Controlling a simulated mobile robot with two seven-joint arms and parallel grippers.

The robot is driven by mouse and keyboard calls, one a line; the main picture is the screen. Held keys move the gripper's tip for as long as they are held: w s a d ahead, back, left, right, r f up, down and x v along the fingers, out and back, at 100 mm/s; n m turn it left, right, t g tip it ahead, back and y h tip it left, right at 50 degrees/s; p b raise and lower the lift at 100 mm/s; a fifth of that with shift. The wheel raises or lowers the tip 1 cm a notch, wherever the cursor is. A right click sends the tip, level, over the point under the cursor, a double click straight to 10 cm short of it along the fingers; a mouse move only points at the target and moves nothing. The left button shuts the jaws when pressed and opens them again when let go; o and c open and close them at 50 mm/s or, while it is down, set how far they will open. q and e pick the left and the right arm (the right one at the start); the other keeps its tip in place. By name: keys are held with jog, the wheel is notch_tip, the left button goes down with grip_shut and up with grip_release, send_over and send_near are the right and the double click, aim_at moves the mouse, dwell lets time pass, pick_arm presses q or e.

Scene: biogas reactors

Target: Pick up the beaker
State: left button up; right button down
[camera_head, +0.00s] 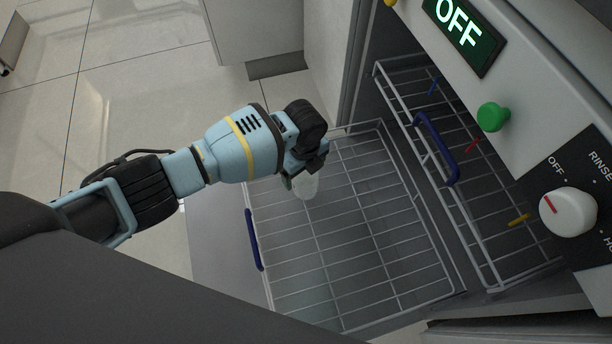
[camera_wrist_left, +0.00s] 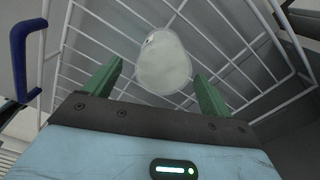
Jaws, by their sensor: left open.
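The beaker (camera_wrist_left: 164,66) is a pale, translucent round vessel. In the left wrist view it lies just beyond and between the fingertips of my left gripper (camera_wrist_left: 158,80), with a gap visible on either side. The gripper is open. In the head view the beaker (camera_head: 306,187) shows as a small whitish shape just below my left gripper (camera_head: 303,178), over the far left part of the lower wire rack (camera_head: 345,225). The gripper and wrist hide part of it. My right gripper is not in either view.
The lower rack is pulled out and otherwise empty, with a blue handle (camera_head: 254,240). An upper rack (camera_head: 450,150) with a blue handle (camera_head: 437,148) stands to its right. The machine's panel has an OFF display (camera_head: 461,25), a green button (camera_head: 493,116) and a white knob (camera_head: 567,212).

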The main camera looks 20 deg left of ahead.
pick_arm(q)
jog(key=shift+f, duration=0.15)
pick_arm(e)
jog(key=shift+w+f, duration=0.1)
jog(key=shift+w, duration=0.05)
pick_arm(q)
jog(key=shift+f, duration=0.25)
jog(key=f+b, duration=0.1)
jog(key=f, duration=0.1)
jog(key=f+b, duration=0.2)
jog(key=shift+w+f, duration=0.2)
jog(key=shift+f, duration=0.15)
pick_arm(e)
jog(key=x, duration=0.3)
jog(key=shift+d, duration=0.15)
pick_arm(q)
jog(key=c, duration=1)
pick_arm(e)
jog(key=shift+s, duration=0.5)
